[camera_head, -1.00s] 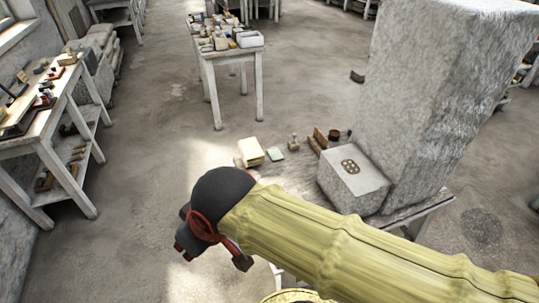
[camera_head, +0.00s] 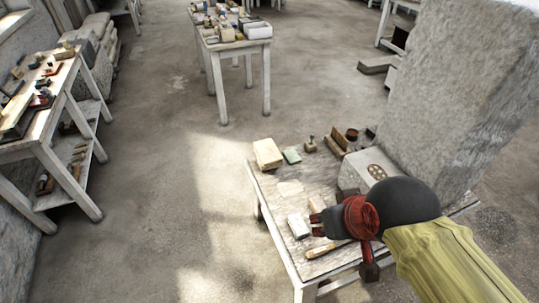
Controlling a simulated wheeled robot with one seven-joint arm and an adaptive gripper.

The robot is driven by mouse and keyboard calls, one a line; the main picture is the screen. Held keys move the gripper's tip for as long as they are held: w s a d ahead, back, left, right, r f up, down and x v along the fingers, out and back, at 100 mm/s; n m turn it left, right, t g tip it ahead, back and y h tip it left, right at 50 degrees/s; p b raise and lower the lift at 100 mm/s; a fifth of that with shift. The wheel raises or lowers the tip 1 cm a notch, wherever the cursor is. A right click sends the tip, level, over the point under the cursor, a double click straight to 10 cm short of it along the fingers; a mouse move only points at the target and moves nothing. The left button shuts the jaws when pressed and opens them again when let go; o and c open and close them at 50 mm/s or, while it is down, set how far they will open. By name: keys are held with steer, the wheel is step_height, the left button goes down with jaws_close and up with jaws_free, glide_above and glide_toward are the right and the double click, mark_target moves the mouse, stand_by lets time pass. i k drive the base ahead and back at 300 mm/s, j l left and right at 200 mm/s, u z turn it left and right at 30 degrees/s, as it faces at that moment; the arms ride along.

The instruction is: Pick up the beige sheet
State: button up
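A thin, flat beige sheet (camera_head: 290,190) appears to lie on the near white wooden table (camera_head: 262,187), toward its left side. It is pale and hard to set apart from the worn tabletop. My gripper (camera_head: 316,225) is over the table, pointing left, below and right of the sheet in the picture and apart from it. My wrist and arm hide the right front part of the table.
A pale block (camera_head: 298,226) lies just left of my fingertips, and a wooden-handled tool (camera_head: 327,249) below them. A large plaster block (camera_head: 430,95) stands right. The floor left is clear.

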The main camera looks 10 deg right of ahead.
mark_target(268, 154)
steer(key=i+j, duration=0.15)
steer(key=j, duration=0.2)
steer(key=i+j+u, duration=0.1)
steer(key=j, duration=0.3)
steer(key=i+j, duration=0.4)
steer(key=i, duration=0.25)
steer(key=i+j, duration=0.1)
steer(key=i, duration=0.35)
steer(key=j+u, duration=0.05)
